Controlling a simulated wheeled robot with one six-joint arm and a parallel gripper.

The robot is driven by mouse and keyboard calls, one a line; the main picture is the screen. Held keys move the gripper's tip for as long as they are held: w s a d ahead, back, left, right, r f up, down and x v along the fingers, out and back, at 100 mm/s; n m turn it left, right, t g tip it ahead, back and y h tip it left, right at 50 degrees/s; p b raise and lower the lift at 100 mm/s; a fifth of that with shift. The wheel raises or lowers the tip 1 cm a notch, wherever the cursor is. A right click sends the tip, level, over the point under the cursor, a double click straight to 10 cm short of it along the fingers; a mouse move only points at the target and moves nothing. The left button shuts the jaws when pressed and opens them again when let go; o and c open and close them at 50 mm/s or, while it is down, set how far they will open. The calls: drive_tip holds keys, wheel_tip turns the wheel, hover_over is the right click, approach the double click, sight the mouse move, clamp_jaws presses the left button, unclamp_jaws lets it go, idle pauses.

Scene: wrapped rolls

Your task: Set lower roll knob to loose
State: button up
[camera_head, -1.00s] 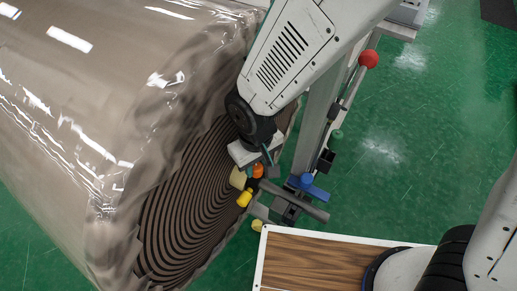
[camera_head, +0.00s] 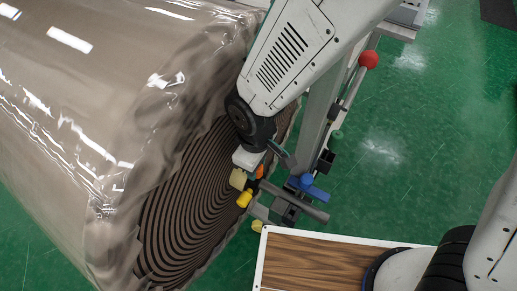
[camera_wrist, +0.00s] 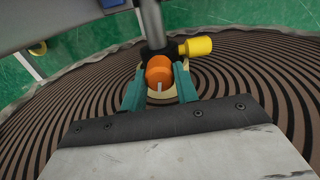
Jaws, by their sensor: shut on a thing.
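An orange knob (camera_wrist: 158,72) with a pale mark on its face sits on the dark fitting at the centre of the big wrapped roll's (camera_head: 185,220) striped end. My gripper (camera_wrist: 157,82) has its teal fingers on either side of the knob, shut on it. In the head view the orange knob (camera_head: 259,171) is partly hidden by my gripper and wrist. A yellow knob (camera_wrist: 197,46) sticks out to the right of it in the wrist view. It also shows in the head view (camera_head: 244,198), just below the orange one.
A blue handle (camera_head: 307,183) and grey bars stand right of the knobs. A grey post with a red ball (camera_head: 368,59) rises behind. A wood-topped panel with a white edge (camera_head: 320,263) lies at the front. Green floor (camera_head: 440,130) is clear at right.

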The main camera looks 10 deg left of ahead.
drive_tip(key=shift+n, duration=1.3)
drive_tip(key=o, duration=1)
wheel_tip(320, 180, up, 8)
drive_tip(key=shift+f, duration=0.1)
